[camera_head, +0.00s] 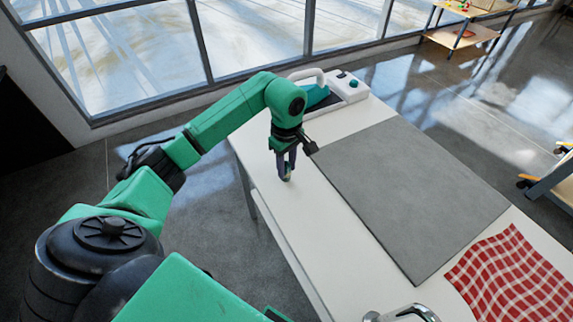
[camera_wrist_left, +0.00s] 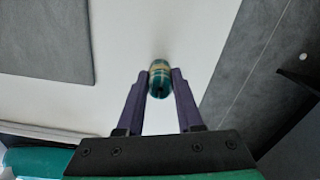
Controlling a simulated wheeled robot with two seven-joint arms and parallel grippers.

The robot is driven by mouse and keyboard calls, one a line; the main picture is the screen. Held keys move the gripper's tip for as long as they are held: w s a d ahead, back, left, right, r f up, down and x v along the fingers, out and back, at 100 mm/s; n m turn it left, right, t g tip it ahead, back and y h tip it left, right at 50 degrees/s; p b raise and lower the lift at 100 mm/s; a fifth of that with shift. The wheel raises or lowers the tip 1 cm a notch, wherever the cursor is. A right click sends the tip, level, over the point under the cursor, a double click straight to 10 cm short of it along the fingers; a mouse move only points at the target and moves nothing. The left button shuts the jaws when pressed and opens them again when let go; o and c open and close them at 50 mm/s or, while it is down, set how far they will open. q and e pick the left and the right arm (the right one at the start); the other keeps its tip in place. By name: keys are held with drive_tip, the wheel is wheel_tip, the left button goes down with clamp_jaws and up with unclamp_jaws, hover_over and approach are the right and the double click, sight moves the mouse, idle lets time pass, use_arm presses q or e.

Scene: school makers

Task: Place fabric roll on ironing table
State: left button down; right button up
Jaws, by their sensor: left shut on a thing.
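My left gripper (camera_head: 287,176) points down over the white ironing table (camera_head: 262,180), near its left long edge. In the left wrist view its two purple fingers (camera_wrist_left: 160,82) are shut on a small teal and beige roll (camera_wrist_left: 159,78), which I take as the fabric roll. The roll sits between the fingertips, with the white tabletop behind it. In the head view the fingers mostly hide it. I cannot tell whether the roll touches the tabletop. My right gripper is not in view.
A grey mat (camera_head: 410,190) covers much of the tabletop. A teal and white iron on its station (camera_head: 345,88) stands at the far end. A red checked cloth (camera_head: 512,280) and a metallic item (camera_head: 402,313) lie at the near end. A bare white strip runs along the left edge.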

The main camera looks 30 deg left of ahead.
sight(286, 165)
use_arm(q)
drive_tip(key=c, duration=0.6)
unclamp_jaws()
drive_tip(key=shift+o, duration=0.2)
wheel_tip(286, 165, up, 8)
drive_tip(key=shift+f+b, duration=0.15)
drive_tip(key=shift+b, duration=0.8)
wheel_tip(286, 165, up, 5)
drive_tip(key=shift+f+p, duration=0.2)
drive_tip(key=shift+p, duration=0.5)
drive_tip(key=shift+s+f, duration=0.1)
